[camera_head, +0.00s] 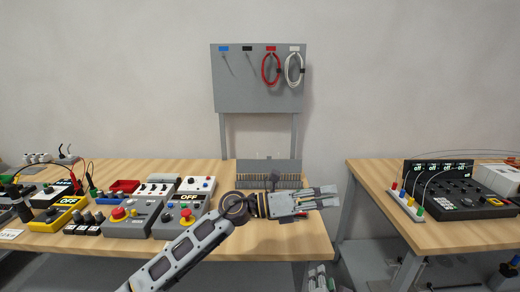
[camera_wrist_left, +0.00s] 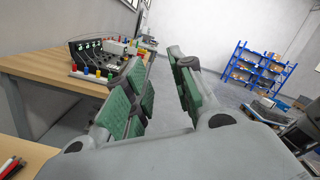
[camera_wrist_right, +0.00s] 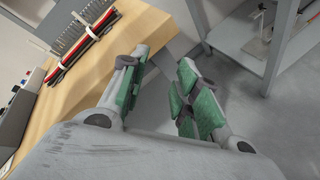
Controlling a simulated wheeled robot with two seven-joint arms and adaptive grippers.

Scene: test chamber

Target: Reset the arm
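My left arm (camera_head: 180,252) reaches in from the lower left across the bench's front. My left gripper (camera_head: 328,196) points right, above the bench's right end. In the left wrist view its green-padded fingers (camera_wrist_left: 160,65) stand apart with nothing between them. My right gripper (camera_head: 320,277) is low at the bottom edge, in front of the gap between the benches. In the right wrist view its fingers (camera_wrist_right: 160,62) are also apart and empty, with grey floor behind. Most of my right arm is hidden.
The left bench (camera_head: 285,240) holds control boxes, an emergency-stop box (camera_head: 132,214) and a slotted rack (camera_head: 270,177). A grey panel (camera_head: 258,95) with red and white cables stands behind. The right bench (camera_head: 430,236) carries a black console (camera_head: 455,190). A floor gap separates the benches.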

